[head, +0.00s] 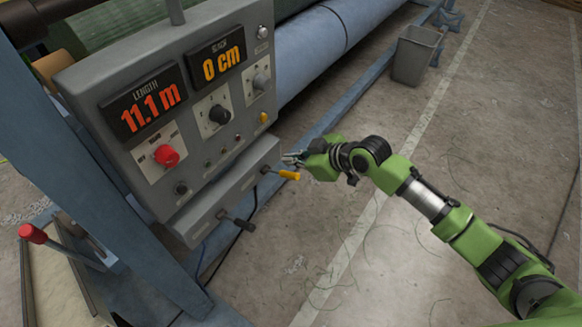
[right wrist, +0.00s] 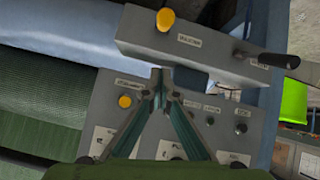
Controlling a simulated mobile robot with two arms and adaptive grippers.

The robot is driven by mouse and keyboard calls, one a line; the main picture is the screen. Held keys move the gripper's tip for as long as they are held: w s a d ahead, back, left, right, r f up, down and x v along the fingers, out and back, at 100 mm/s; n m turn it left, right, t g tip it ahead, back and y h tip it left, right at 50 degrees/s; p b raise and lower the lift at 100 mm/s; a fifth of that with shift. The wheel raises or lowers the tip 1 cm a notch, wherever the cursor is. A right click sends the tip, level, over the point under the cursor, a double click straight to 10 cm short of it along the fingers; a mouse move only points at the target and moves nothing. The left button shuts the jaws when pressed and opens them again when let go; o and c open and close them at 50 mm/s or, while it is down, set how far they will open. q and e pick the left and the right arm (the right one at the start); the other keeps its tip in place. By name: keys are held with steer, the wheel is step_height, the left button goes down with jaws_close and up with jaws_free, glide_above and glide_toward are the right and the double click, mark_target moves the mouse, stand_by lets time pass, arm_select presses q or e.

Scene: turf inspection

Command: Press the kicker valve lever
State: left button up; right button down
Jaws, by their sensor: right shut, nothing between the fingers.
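Two levers stick out of the grey valve box (head: 225,190) under the control panel. One has a yellow grip (head: 288,175), the other a black grip (head: 243,224). In the right wrist view, the yellow grip (right wrist: 165,20) is at the top and the black grip (right wrist: 287,61) at the right; the labels beside them are too small to read surely. My right gripper (head: 286,158) is shut and empty, beside the box's right end, close to the yellow lever. In the right wrist view its fingertips (right wrist: 161,73) meet below the box edge; contact is unclear. My left gripper is out of view.
The control panel (head: 170,75) carries displays reading 11.1 m and 0 cm, a red knob (head: 166,156) and black dials. A red-topped lever (head: 32,233) stands at the left. A grey bin (head: 415,55) is at the back. The floor on the right is clear.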

mark_target(291, 174)
steer(key=f, duration=0.1)
steer(key=w+f, duration=0.1)
steer(key=f, duration=0.1)
steer(key=f+p, duration=0.1)
steer(key=shift+w+a+f, duration=0.15)
steer(key=shift+a+f, duration=0.1)
steer(key=shift+f, duration=0.1)
steer(key=shift+d+f, duration=0.25)
steer(key=shift+f, duration=0.2)
